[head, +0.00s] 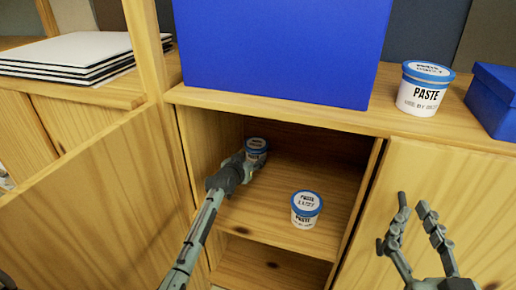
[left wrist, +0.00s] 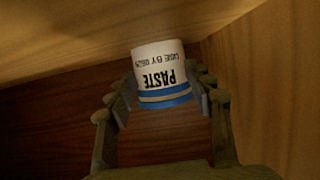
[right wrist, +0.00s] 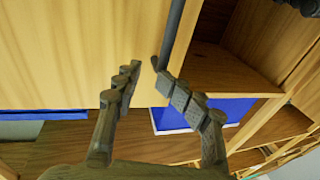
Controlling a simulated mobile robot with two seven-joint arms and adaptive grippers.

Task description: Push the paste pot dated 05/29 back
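A white paste pot with a blue lid (head: 256,147) stands at the back left inside the open cabinet. In the left wrist view this pot (left wrist: 160,62) appears upside down. Its label says PASTE and USE BY, with a small date that looks like 05/29 but is blurred. My left gripper (head: 245,160) reaches into the cabinet. Its fingers (left wrist: 165,85) lie on both sides of the pot, close to it; whether they grip it is unclear. My right gripper (head: 414,202) is outside in front of the right door, empty, with a gap between its fingertips (right wrist: 147,78).
A second paste pot (head: 305,212) stands on the shelf (head: 262,222), nearer and to the right. A third (head: 424,92) stands on the cabinet top beside a large blue box (head: 280,50) and a smaller one (head: 494,98). The open door (head: 110,200) is at left.

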